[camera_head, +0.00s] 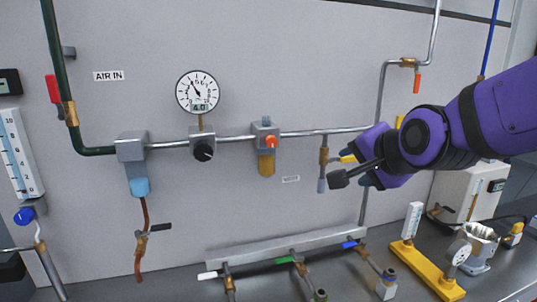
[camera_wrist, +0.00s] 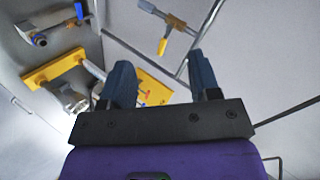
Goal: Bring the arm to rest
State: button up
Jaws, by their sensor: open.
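My arm (camera_head: 495,112) is purple with black bands and reaches in from the right edge in the head view. My gripper (camera_head: 362,168) is at its end, in front of the grey panel, near a small valve with a yellow handle (camera_head: 347,158). In the wrist view my gripper (camera_wrist: 160,65) shows two dark blue fingers spread well apart with nothing between them. A yellow-handled valve (camera_wrist: 163,45) on a pipe appears beyond the fingertips. I cannot tell from the head view how far the gripper is from the panel.
The panel carries a dial gauge (camera_head: 198,91), a black knob (camera_head: 203,151) and pipework. Below is a manifold (camera_head: 260,249) with coloured-handled valves. On the bench at right are a yellow stand (camera_head: 430,272), a metal pot (camera_head: 478,245) and a white box (camera_head: 466,193).

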jog(key=s+d+n+g+h, duration=0.2)
jog(key=s+d+n+g, duration=0.4)
jog(key=s+d+n, duration=0.3)
jog(key=s+d, duration=0.4)
jog(key=s, duration=0.4)
jog(key=shift+s+d+n+h, duration=0.25)
jog(key=shift+s+n+h, duration=0.1)
jog(key=shift+n+h, duration=0.05)
